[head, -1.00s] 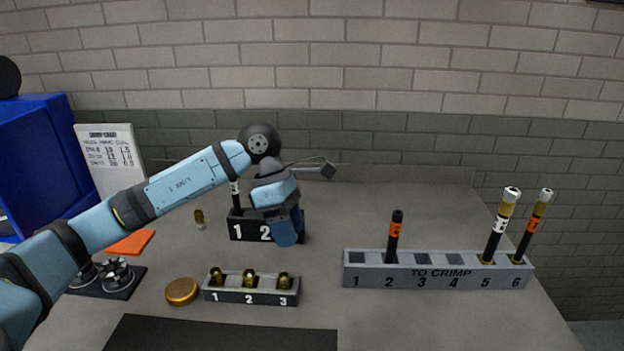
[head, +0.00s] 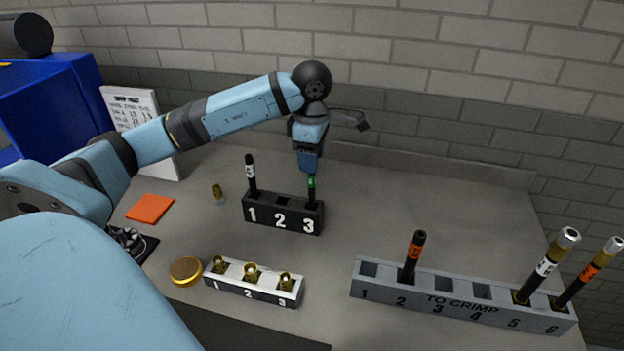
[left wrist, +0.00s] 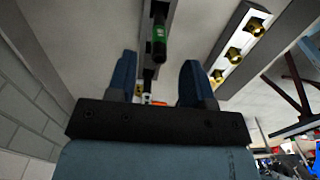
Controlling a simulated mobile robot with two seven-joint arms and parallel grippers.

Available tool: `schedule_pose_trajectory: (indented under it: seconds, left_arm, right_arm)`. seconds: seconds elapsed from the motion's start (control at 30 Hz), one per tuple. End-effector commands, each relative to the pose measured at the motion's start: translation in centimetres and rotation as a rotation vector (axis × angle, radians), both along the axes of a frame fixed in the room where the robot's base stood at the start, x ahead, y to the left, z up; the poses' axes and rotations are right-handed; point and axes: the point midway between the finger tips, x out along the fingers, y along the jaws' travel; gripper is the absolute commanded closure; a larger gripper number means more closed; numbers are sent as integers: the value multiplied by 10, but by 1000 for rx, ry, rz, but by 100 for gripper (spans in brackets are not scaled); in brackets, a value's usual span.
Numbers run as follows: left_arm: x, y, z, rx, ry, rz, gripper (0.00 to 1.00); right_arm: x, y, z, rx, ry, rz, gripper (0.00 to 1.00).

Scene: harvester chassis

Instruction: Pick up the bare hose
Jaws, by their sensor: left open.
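A black bare hose with a green band (head: 312,187) stands in slot 3 of the small black rack (head: 262,214). Another black bare hose, with a white band (head: 251,174), stands in slot 1; slot 2 is empty. My left gripper (head: 311,168) is directly above the green-banded hose, hiding its top. In the left wrist view, the two blue fingers of the left gripper (left wrist: 157,78) are spread apart, and the green-banded hose (left wrist: 159,42) shows ahead, roughly in line with the gap. Whether it is between the fingertips I cannot tell. My right gripper is not in view.
A grey TO CRIMP rack (head: 388,288) holds an orange-banded hose (head: 414,255) without a fitting and two hoses with fittings at slots 5 and 6. A small fitting tray (head: 260,290), gold disc (head: 186,270), orange pad (head: 150,208) and blue bin (head: 65,100) are leftward.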

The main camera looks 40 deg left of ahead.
Motion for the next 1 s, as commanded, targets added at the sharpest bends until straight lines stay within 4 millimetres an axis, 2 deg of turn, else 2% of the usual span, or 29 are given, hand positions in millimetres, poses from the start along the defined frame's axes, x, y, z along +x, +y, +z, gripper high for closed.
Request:
schedule_pose_trajectory:
  seconds: [0.17, 0.4, 0.5, 0.77, 0.97, 1.0]
  left_arm:
    - [0, 0, -11, 0, 1, 0, 53]
    - [0, 1, -47, -1, 3, 0, 53]
    - [0, 1, -55, -1, 0, 0, 53]
    - [0, 1, -58, 0, -1, -1, 53]
    - [0, 1, -58, 0, -1, -1, 99]
    - [0, 1, -58, 0, -1, -1, 100]
  right_arm:
    - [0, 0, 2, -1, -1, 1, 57]
    - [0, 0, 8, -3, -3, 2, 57]
    - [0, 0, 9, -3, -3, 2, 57]
    - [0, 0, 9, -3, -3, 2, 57]
    - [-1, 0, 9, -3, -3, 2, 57]
    - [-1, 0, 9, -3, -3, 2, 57]
